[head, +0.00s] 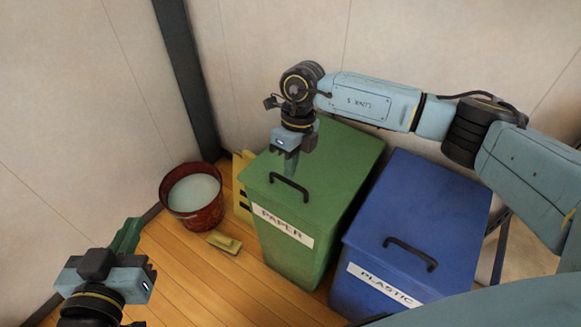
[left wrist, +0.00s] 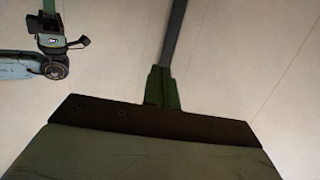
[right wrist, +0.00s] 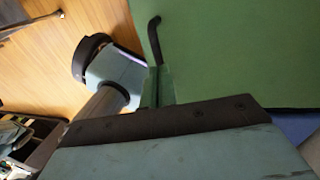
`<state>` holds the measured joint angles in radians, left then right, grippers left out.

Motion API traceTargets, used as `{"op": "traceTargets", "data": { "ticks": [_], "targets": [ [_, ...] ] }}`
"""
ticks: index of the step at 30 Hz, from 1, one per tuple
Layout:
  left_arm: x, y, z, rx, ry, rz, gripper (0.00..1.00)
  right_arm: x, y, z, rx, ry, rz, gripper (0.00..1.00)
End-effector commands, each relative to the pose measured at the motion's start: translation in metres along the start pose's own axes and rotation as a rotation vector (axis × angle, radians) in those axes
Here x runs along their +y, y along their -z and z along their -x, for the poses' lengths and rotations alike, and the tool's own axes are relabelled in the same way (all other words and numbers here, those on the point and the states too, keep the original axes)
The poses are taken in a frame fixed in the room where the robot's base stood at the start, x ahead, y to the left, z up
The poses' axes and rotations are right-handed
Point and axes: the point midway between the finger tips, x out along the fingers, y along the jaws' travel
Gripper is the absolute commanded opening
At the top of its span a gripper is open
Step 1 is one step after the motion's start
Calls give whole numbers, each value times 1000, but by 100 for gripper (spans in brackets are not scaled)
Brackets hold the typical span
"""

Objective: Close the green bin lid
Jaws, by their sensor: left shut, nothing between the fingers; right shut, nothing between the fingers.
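The green bin (head: 295,250) labelled PAPER stands on the floor at centre. Its green lid (head: 335,165) lies flat over the bin top, with no gap visible, and has a black handle (head: 288,187) at its front. My right gripper (head: 290,165) is over the lid, just behind the handle, shut and empty; I cannot tell whether it touches the lid. In the right wrist view the lid (right wrist: 230,55) fills the upper right, with the handle (right wrist: 154,38) beyond my fingers (right wrist: 158,85). My left gripper (head: 127,235) is shut and empty at lower left, away from the bin.
A blue bin (head: 420,215) labelled PLASTIC stands close to the right of the green bin. A red bucket (head: 190,212), a yellow sign (head: 243,180) and a yellowish brush-like object (head: 223,242) are to its left. Walls (head: 270,45) stand behind. Wooden floor (head: 190,285) is clear in front.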

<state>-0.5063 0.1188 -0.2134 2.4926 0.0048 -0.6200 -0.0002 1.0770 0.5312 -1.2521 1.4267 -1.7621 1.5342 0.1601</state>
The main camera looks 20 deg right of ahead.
Motion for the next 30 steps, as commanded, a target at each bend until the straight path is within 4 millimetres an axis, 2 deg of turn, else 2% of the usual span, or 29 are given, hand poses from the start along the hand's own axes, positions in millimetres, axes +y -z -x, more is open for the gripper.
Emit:
{"op": "traceTargets", "data": {
  "ticks": [13, 22, 30],
  "targets": [
    [1, 5, 0, 31, -2, 0, 0, 0, 0, -3, 1, 0, 0, 0],
    [6, 27, -1, 169, -14, 4, 0, 1, 0, -32, 2, -2, 0, 0],
    [6, 29, 0, 177, -15, 4, 0, 3, -1, -36, 4, -2, 3, 0]
  ]
}}
